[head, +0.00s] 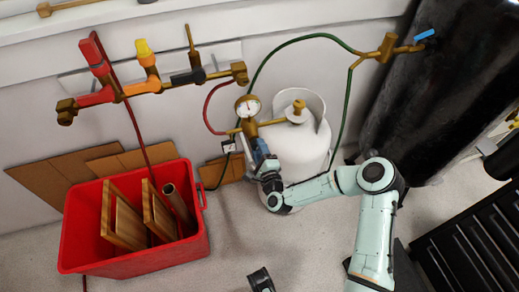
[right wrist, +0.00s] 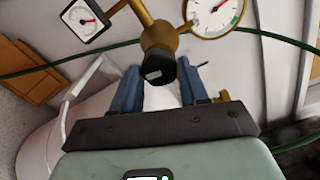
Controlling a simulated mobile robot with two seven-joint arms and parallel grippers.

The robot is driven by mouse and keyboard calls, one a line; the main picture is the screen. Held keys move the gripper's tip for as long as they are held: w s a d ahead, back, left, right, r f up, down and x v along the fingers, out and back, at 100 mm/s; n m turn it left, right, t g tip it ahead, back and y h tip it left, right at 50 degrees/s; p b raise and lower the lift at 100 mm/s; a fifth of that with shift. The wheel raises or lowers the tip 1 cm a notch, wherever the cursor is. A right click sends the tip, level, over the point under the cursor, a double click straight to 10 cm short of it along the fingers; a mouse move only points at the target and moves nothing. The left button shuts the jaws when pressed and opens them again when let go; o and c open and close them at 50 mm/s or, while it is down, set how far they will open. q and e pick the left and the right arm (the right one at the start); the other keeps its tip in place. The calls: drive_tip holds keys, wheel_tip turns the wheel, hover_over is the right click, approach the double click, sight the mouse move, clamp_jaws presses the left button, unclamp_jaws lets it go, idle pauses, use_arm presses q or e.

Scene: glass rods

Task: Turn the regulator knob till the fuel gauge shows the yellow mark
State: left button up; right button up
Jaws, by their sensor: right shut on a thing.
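The regulator knob (right wrist: 158,70) is a small black knob on the brass regulator body (right wrist: 157,35). My right gripper (right wrist: 160,88) has its two blue fingers closed on either side of it. In the head view, my right gripper (head: 261,152) is at the regulator beside the white gas cylinder (head: 303,150), hiding the knob. A round white gauge (head: 248,106) stands above; in the right wrist view this gauge (right wrist: 214,14) shows a red needle and a green stretch at right. A square gauge (right wrist: 82,17) has a red-marked dial. I cannot make out a yellow mark.
A red crate (head: 135,266) with wooden frames stands at left. A wall manifold (head: 150,84) with coloured valves is above it. Red and green hoses (head: 345,110) run close around the regulator. A large black cylinder (head: 412,100) stands at right. The floor in front is mostly clear.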

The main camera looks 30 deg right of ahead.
idle(0.3)
drive_tip(key=o, duration=1.1)
drive_tip(key=shift+c, duration=0.2)
use_arm(q)
drive_tip(key=s+r+p, duration=0.1)
drive_tip(key=s+d+r, duration=0.1)
drive_tip(key=shift+s+d+g+p, duration=0.15)
drive_tip(key=shift+s+g+p, duration=0.2)
drive_tip(key=shift+g, duration=0.05)
use_arm(e)
drive_tip(key=v, duration=1.3)
drive_tip(key=shift+s, duration=0.2)
